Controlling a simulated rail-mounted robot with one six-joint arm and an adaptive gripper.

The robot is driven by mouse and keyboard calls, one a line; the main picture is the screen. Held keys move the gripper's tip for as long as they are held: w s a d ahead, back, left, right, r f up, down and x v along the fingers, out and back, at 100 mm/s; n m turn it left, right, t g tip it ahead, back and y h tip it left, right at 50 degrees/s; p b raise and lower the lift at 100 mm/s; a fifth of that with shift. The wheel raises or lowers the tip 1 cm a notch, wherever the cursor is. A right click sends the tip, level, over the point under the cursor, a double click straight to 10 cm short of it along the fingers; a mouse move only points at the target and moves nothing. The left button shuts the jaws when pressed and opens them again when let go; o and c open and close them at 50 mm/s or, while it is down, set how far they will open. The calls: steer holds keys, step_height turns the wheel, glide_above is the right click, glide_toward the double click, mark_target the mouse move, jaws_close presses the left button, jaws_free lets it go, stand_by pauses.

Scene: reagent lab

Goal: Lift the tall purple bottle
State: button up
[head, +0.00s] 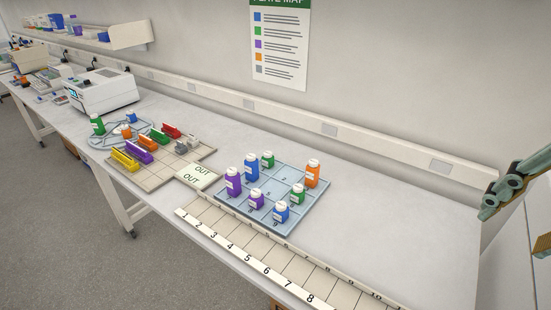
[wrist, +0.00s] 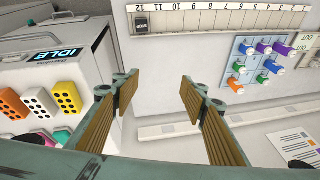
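The tall purple bottle (head: 233,182) stands upright, with a white cap and label, at the left corner of a blue-grey gridded tray (head: 230,205) in the head view. A short purple bottle (head: 256,199) stands to its right. My gripper (wrist: 157,92) is open and empty in the wrist view, its two fingers well apart. Part of it shows at the right edge of the head view, far from the purple bottle.
A tall blue bottle (head: 251,168) stands close behind the purple one, and a tall orange bottle (head: 312,173) at the tray's right. A numbered strip (head: 250,257) runs along the front. An OUT card (head: 198,175) lies left. The bench right of the tray is clear.

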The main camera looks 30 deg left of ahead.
steer(key=w+a+m+y+p, duration=0.1)
steer(key=w+a+m, duration=0.2)
steer(key=w+a, duration=0.45)
steer(key=w+a+m+p, duration=0.15)
steer(key=w+a, duration=0.35)
steer(key=w, duration=0.5)
steer(key=w+a+f+m+y, duration=0.1)
steer(key=w+a+f+m, duration=0.35)
steer(key=w+a, duration=0.65)
steer(key=m+g+y+p, duration=0.2)
steer(key=m+g+p, duration=0.15)
steer(key=m, duration=0.35)
glide_toward(236, 176)
steer(key=shift+w+a+f, duration=0.1)
steer(key=shift+a+f, duration=0.35)
steer(key=shift+f, duration=0.05)
steer(key=shift+h, duration=0.3)
steer(key=shift+x, duration=4.3)
